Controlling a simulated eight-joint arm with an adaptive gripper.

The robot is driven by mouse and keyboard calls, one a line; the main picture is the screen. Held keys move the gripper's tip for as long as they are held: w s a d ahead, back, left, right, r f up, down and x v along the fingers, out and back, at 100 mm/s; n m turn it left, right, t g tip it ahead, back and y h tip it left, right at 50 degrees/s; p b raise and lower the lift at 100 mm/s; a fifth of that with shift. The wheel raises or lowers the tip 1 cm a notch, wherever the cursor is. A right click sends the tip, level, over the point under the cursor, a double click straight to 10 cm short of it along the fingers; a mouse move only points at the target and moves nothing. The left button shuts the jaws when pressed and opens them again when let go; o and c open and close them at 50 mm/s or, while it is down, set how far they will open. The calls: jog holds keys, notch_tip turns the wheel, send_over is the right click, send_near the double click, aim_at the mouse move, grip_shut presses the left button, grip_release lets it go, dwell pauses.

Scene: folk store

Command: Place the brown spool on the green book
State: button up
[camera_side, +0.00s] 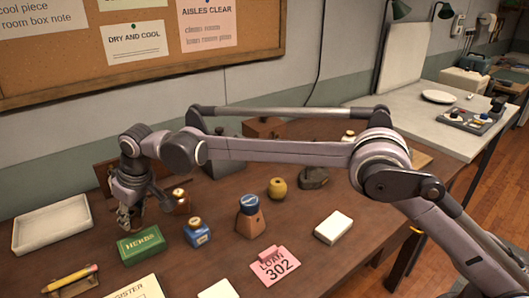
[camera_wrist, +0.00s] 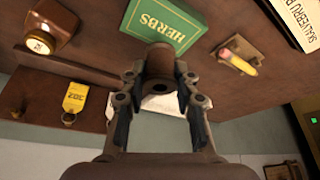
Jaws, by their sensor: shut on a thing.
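The brown spool (camera_wrist: 159,66) is between the fingers of my gripper (camera_wrist: 160,80) in the wrist view, with a dark hole in its end. My gripper is shut on it. In the side view my gripper (camera_side: 130,212) hangs at the left, just behind the green book, and the spool is hard to make out there. The green book (camera_side: 142,246), marked HERBS, lies flat on the table. It also shows in the wrist view (camera_wrist: 165,24), just beyond the spool; nothing is seen resting on its cover. I cannot tell the height of the spool above the table.
A white tray (camera_side: 52,224) lies left of the book. A blue bottle (camera_side: 197,233) stands close to the book's right, and an amber bottle (camera_side: 181,200) behind. A pencil on a wooden holder (camera_side: 70,281) lies in front. A blue-capped bottle (camera_side: 250,218) stands farther right.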

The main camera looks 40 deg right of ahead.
aim_at(136, 225)
jog(key=shift+a+f, duration=0.25)
jog(key=shift+f, duration=1.9)
jog(key=shift+f, duration=0.15)
jog(key=o, duration=0.8)
